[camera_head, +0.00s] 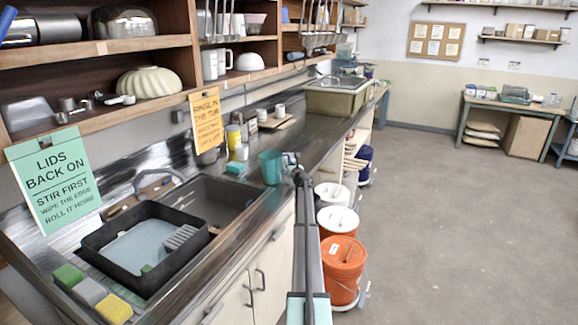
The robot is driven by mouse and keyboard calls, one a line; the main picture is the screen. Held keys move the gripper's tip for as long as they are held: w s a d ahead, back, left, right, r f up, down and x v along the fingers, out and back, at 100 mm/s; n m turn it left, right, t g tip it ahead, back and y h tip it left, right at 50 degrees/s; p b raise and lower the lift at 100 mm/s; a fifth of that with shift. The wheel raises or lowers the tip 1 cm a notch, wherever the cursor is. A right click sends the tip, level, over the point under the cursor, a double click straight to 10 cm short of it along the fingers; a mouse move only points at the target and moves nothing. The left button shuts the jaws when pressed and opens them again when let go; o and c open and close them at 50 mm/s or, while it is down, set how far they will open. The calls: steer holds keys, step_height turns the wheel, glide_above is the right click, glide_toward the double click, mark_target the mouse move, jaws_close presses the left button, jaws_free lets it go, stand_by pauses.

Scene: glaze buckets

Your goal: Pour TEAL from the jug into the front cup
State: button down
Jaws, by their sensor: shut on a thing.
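A teal jug (270,168) is at the front edge of the steel counter, right of the sink, and looks upright. My gripper (290,159) is at the jug's right side, shut on it; the fingers are small and partly hidden by my arm. What is inside the jug cannot be seen. A small white cup (280,111) stands on a wooden board (272,123) farther back on the counter. A second small pale cup (252,125) is left of it, by the board. Which is the front cup is hard to tell.
A sink (215,200) with a black tub (145,246) is at left. A yellow bottle (233,137) and a teal sponge (235,168) are near the jug. Orange (343,268) and white (337,221) buckets stand below the counter at right. Open floor lies beyond them.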

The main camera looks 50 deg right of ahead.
steer(key=shift+s+d+r, duration=0.1)
steer(key=shift+r, duration=0.1)
steer(key=shift+r+p, duration=0.5)
steer(key=shift+r, duration=0.2)
